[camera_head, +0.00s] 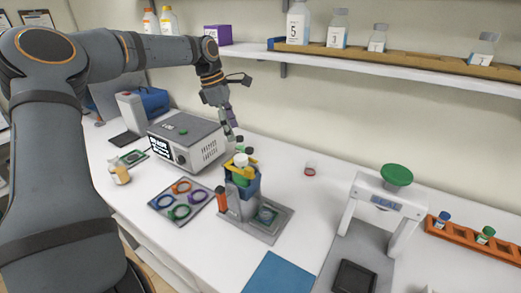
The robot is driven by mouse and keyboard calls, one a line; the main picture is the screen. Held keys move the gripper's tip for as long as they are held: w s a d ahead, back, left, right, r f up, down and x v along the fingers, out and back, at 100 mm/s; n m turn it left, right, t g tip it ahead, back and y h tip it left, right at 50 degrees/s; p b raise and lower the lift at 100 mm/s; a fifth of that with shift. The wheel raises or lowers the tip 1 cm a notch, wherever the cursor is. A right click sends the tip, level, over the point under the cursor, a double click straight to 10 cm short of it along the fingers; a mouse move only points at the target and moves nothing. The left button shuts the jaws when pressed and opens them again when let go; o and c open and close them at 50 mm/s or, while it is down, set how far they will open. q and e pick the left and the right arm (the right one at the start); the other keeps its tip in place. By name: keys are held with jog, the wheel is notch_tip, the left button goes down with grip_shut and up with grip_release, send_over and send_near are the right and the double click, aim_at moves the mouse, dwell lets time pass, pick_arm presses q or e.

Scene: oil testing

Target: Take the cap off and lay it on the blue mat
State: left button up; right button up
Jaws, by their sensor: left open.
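A small bottle with a pale, whitish cap (240,160) stands upright in a fixture (242,205) with a blue holder and yellow clamp pieces around its top. The bottle is mostly hidden by these parts. The flat blue mat (281,276) lies at the front edge of the bench, with nothing on it in view. My left gripper (241,110) is open, with its fingers spread wide, above and behind the fixture. Its lower finger reaches down close to the capped bottle; whether it touches cannot be told. My right gripper is out of view.
A grey instrument box (207,150) stands left of the fixture. A tray of coloured rings (176,211) and a small bottle (119,174) lie further left. A white stand with a green disc (397,175) is at right, beside an orange rack (465,232). Overhead is a bottle shelf (400,65).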

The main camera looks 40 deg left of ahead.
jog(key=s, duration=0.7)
pick_arm(q)
send_over(241, 157)
jog(key=s+a, duration=0.1)
jog(key=a, duration=0.1)
jog(key=x, duration=0.4)
jog(key=shift+s+a+p, duration=0.15)
jog(key=shift+s+p, duration=0.25)
jog(key=shift+w+f+p, duration=0.2)
jog(key=shift+f+p, duration=0.35)
jog(key=shift+f, duration=0.15)
jog(key=shift+d+p+x, duration=0.25)
jog(key=shift+p+x, duration=0.2)
jog(key=shift+x, duration=0.75)
jog(key=shift+w+d+f, duration=0.15)
jog(key=shift+f, duration=0.5)
jog(key=shift+r, duration=0.1)
jog(key=c, duration=0.8)
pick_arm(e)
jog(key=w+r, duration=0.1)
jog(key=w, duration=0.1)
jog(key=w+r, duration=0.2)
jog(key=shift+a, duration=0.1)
